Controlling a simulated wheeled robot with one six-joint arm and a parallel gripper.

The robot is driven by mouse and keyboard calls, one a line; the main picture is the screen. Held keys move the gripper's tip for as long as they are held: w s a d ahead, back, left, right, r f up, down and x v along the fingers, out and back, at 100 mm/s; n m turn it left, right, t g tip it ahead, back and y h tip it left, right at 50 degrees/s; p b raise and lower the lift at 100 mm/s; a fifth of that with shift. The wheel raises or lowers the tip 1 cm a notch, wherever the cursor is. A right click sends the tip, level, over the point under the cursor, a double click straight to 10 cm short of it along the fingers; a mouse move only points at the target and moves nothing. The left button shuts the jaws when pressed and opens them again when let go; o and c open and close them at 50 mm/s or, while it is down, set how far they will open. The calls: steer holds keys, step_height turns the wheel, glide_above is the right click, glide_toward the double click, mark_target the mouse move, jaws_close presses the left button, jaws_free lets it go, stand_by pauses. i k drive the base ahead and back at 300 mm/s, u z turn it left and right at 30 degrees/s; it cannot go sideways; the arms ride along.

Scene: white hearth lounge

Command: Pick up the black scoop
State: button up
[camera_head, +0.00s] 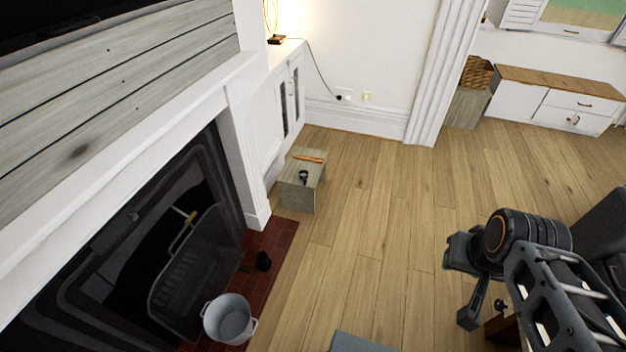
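A small black object (303,175), possibly the black scoop, lies on top of a low grey wooden stool (297,201) beside the fireplace. It is too small to make out its exact shape. My gripper (466,284) is at the right of the view, above the wooden floor and well apart from the stool and hearth.
An orange-brown item (310,158) lies on the stool near the black object. A pale metal bucket (229,319) and a dark fire screen (190,270) stand at the fireplace. A white cabinet (284,105) stands behind the stool. The wooden floor (370,210) in the middle is clear.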

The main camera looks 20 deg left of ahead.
mark_target(303, 175)
steer(key=i, duration=1.45)
steer(key=u, duration=0.65)
steer(key=i, duration=1.05)
steer(key=u, duration=1.55)
steer(key=i, duration=0.55)
steer(key=u, duration=0.5)
